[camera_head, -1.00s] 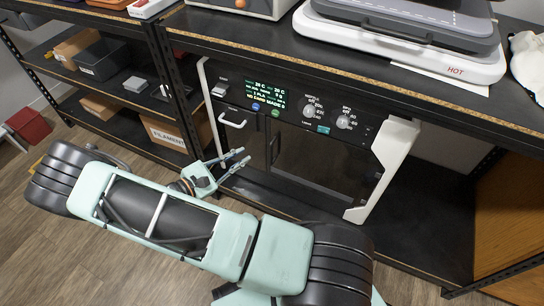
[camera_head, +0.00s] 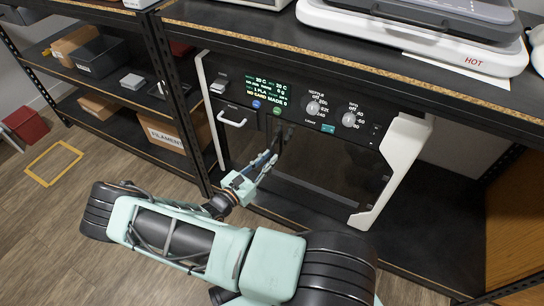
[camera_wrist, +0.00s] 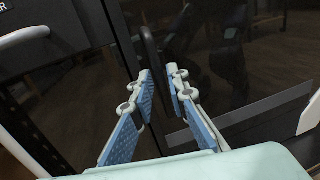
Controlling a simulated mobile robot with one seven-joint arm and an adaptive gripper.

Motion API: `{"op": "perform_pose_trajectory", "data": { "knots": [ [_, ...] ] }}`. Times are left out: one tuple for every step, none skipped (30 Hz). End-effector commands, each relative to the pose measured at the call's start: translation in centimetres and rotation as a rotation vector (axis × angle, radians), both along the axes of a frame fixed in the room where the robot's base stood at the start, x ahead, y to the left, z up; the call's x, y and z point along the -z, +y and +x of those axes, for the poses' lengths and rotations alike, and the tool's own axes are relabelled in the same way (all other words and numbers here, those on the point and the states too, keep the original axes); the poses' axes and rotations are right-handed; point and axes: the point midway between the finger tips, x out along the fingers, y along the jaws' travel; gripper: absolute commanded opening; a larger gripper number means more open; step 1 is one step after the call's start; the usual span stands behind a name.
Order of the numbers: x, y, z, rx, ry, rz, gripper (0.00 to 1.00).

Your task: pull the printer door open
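The printer (camera_head: 372,158) is a dark unit with a white frame under the bench top. Its dark glass door (camera_head: 318,165) looks shut. A dark upright handle (camera_head: 277,143) is at the door's left edge; it also shows in the wrist view (camera_wrist: 149,48). My gripper (camera_head: 270,160) is in front of the handle's lower part. In the wrist view my gripper (camera_wrist: 160,76) is open, its blue-padded fingers apart, with the handle lined up with the gap between them. I cannot tell whether either finger touches it.
A white handle (camera_head: 232,122) is on the panel left of the door, under the display and knobs (camera_head: 335,109). Shelves with a filament box (camera_head: 163,134) stand at the left. A yellow floor outline (camera_head: 55,163) lies near a red bin (camera_head: 25,125).

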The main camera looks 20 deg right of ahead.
Motion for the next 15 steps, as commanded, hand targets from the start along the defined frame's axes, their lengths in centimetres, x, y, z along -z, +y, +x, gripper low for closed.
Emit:
{"op": "perform_pose_trajectory", "data": {
  "knots": [
    [0.1,-0.7,0.3,0.001,0.0,-0.001,0.15],
    [0.1,-1.0,0.5,0.001,-0.001,0.0,0.15],
    [0.1,-1.4,0.6,0.001,-0.001,0.0,0.15],
    [0.1,-1.6,0.8,0.001,-0.001,0.0,0.15],
    [0.1,-1.7,0.9,0.001,0.0,0.0,0.15],
    [0.1,-1.9,1.0,0.0,0.0,0.0,0.15],
    [0.0,-2.0,1.0,0.0,0.0,0.0,0.15],
    [0.0,-2.1,1.1,-0.001,0.0,0.0,0.15],
    [0.0,-2.1,1.1,-0.001,0.0,0.0,0.15],
    [0.0,-2.2,1.1,-0.001,0.0,0.0,0.15],
    [0.0,-2.2,1.1,-0.001,0.0,0.0,0.15],
    [0.0,-2.2,1.1,-0.001,0.0,0.0,0.15],
    [0.0,-2.1,1.1,-0.001,0.0,0.0,0.15],
    [0.0,-2.1,1.1,-0.001,0.0,0.0,0.15],
    [0.0,-2.1,1.1,-0.001,-0.001,0.0,0.15]
  ]
}}
